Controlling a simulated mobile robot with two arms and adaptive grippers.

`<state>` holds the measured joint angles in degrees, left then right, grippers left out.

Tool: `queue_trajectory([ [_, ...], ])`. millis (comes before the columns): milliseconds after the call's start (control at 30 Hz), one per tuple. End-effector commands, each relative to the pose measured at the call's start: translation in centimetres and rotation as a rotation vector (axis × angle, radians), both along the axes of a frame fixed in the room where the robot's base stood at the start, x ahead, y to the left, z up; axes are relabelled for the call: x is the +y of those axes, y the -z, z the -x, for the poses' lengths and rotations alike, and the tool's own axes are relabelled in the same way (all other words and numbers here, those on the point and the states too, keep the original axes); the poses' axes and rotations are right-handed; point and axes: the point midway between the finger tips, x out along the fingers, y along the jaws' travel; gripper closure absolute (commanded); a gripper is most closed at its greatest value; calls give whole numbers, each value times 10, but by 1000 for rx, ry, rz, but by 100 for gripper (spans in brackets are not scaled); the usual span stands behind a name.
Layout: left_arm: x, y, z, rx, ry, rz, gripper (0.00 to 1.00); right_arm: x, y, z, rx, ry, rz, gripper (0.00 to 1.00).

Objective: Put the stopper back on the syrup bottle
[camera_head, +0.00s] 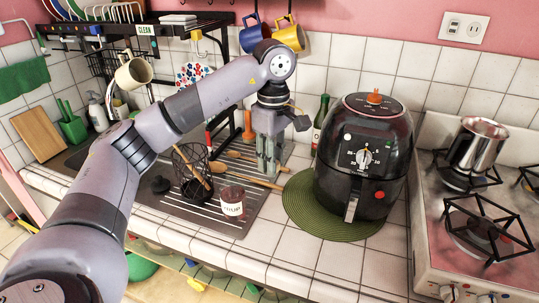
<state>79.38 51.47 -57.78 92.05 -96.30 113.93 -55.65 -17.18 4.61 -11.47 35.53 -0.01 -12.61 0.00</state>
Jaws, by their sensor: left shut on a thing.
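My left gripper (268,168) points down over the back right of the draining board, near the wooden spoons. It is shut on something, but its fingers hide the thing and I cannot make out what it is. A small brown jar or bottle with a white label (232,208) stands upright on the board, in front and to the left of the gripper, apart from it. I cannot read its label for certain. A dark green bottle (320,122) stands behind the air fryer, partly hidden. I cannot pick out the stopper for certain. My right gripper is out of view.
A black air fryer (362,165) with an orange piece on top stands on a round green mat (298,204). The stove (450,237) with a metal pot (478,146) is at right. Front tiles are clear.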

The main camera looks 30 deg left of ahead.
Motion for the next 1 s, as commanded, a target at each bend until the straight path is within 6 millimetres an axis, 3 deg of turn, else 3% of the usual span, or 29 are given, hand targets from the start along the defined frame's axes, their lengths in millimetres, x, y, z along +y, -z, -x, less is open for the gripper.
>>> queue_trajectory([
  [167, -39, 36, 23, 5, 413, -2, 84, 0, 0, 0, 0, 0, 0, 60],
  [300, -78, 75, 63, 5, 867, -1, 84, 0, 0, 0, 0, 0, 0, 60],
  [500, -114, 111, 120, 0, 1338, 2, 84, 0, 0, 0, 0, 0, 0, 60],
  [700, -126, 123, 145, -2, 1513, 0, 84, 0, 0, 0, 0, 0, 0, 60],
  [1000, -126, 123, 145, -2, 1521, 0, 84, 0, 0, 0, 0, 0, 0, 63],
])
